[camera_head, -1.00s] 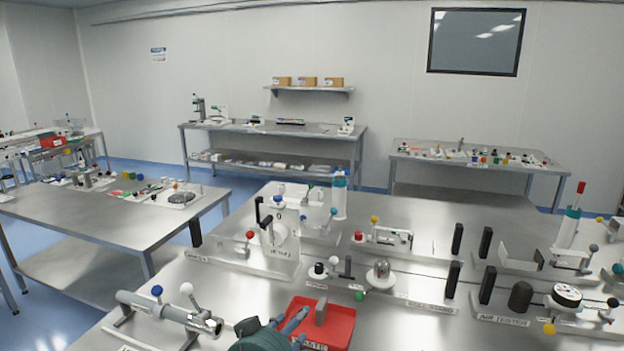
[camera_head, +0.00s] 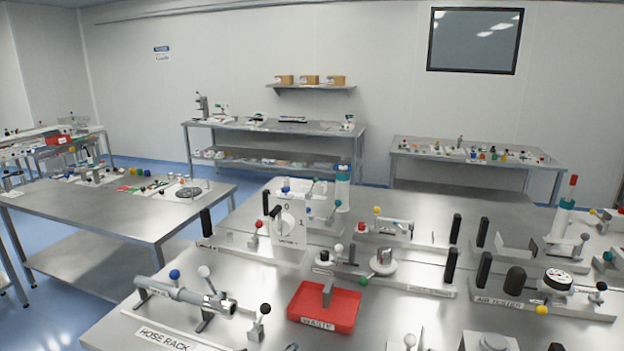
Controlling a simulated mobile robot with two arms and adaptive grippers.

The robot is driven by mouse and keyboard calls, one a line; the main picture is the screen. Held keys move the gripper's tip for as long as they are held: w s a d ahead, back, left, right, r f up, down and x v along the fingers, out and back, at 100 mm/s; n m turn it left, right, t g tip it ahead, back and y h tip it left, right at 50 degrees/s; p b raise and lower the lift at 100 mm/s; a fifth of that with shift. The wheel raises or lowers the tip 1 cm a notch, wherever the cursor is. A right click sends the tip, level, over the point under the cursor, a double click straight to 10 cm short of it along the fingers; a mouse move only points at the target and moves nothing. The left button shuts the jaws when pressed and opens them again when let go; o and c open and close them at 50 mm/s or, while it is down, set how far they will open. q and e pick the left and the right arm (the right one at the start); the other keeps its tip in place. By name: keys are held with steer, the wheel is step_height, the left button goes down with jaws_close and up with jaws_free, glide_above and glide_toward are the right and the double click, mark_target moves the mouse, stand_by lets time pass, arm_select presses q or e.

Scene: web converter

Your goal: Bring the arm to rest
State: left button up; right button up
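Neither of my grippers shows clearly. A small dark sliver (camera_head: 291,347) at the bottom edge may be part of one, but I cannot tell which or how it stands. In front of me is the steel workbench (camera_head: 240,262). A red tray (camera_head: 312,313) labelled as waste sits near its front, with a grey block (camera_head: 327,292) standing in it.
A hose rack (camera_head: 185,296) lies left of the tray, with a black-knobbed lever (camera_head: 261,320) between them. Several fixtures with levers and posts crowd the bench, including an air tester (camera_head: 525,290). Another steel table (camera_head: 110,215) stands left, across a floor gap.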

arm_select(q)
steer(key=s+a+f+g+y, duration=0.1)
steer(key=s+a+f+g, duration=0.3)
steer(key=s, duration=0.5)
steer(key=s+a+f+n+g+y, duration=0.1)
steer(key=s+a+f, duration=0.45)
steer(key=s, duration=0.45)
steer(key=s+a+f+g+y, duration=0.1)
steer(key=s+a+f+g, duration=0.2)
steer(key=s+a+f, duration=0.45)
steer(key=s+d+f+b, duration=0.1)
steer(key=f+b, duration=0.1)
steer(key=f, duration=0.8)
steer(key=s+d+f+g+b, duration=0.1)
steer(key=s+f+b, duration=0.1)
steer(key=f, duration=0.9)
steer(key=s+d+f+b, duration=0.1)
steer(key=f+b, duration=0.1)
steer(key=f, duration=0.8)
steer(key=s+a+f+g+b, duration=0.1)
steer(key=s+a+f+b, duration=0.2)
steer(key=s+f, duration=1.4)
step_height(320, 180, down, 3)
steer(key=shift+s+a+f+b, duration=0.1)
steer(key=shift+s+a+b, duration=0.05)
steer(key=shift+b, duration=0.35)
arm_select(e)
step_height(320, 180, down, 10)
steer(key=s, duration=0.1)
